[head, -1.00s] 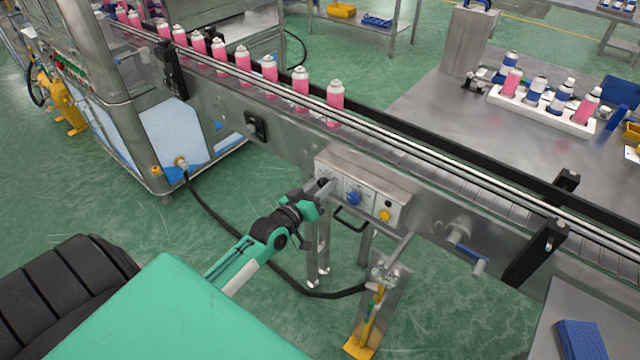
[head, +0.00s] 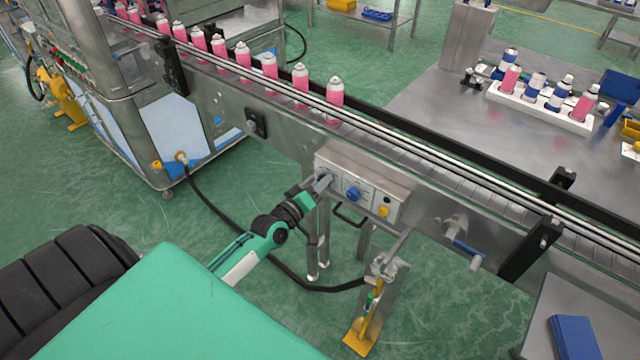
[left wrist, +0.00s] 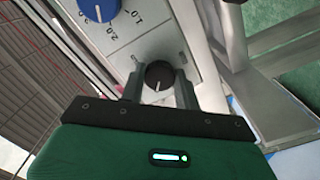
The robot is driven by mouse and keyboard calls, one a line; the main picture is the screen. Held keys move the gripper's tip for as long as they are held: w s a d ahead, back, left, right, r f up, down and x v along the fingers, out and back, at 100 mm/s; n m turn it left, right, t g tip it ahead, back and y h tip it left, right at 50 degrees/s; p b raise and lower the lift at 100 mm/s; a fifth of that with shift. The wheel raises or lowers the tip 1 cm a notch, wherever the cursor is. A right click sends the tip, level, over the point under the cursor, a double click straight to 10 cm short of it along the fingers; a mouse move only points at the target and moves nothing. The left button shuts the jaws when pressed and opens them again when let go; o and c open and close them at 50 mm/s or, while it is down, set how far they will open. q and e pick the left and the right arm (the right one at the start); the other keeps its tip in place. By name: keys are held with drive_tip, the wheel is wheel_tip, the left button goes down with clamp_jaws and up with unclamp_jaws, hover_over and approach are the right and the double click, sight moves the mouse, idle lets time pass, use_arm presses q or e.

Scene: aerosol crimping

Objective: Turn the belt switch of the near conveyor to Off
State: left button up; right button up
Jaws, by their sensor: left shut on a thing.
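The near conveyor (head: 420,150) runs diagonally with a control box (head: 395,188) on its near side. My left gripper (head: 325,183) is at the left end of the box's panel. In the left wrist view my left gripper (left wrist: 160,88) has its two fingers on either side of a black round knob (left wrist: 159,75) with a white pointer line, and is shut on it. The small label beside the knob is too unclear to read. A blue dial (head: 353,195) sits beside it; its scale numbers show in the left wrist view (left wrist: 98,8). My right gripper is not in view.
A yellow button (head: 384,211) is at the panel's right end. Pink cans (head: 270,72) stand in a row on the belt. A crank handle (head: 466,252) and a black hose (head: 215,215) are near the box. A metal table (head: 450,110) holds a white can tray (head: 540,108).

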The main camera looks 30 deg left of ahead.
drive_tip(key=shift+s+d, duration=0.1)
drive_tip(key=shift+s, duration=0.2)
use_arm(q)
drive_tip(key=o, duration=1)
drive_tip(key=s, duration=0.4)
drive_tip(key=s+b, duration=0.1)
drive_tip(key=s, duration=0.4)
drive_tip(key=s+a+b, duration=0.1)
drive_tip(key=s, duration=0.3)
drive_tip(key=shift+s, duration=0.4)
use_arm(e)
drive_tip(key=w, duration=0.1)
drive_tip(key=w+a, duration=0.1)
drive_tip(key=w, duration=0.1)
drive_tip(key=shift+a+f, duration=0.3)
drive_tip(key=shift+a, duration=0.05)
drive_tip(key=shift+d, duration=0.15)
